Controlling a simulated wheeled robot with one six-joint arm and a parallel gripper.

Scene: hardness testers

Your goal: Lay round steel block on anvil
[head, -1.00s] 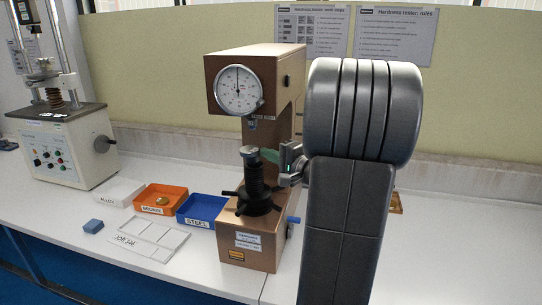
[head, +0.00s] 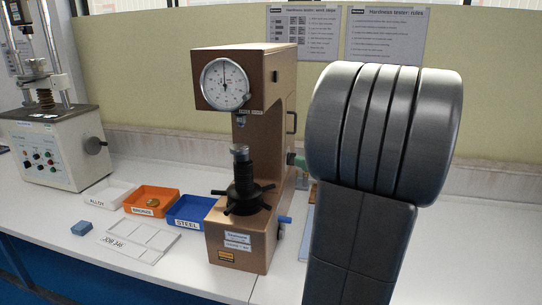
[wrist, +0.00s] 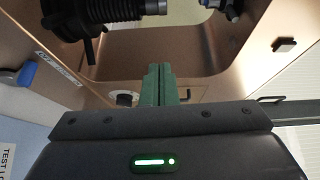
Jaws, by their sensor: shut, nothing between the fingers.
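A grey disc that looks like the round steel block (head: 239,148) lies flat on top of the anvil (head: 241,157) of the brown hardness tester (head: 240,235), under the indenter (head: 240,122). There is a clear gap between disc and indenter. The black spindle (wrist: 85,22) shows at the top left of the wrist view; the disc cannot be made out there. My gripper (head: 296,160), with green fingers, is mostly behind my own arm, right of the tester and apart from the anvil. In the wrist view my gripper (wrist: 162,72) has its fingers together and empty.
The blue STEEL tray (head: 186,212) looks empty. The orange BRONZE tray (head: 140,210) holds a brass-coloured disc (head: 152,202). Another machine (head: 55,150) stands far left.

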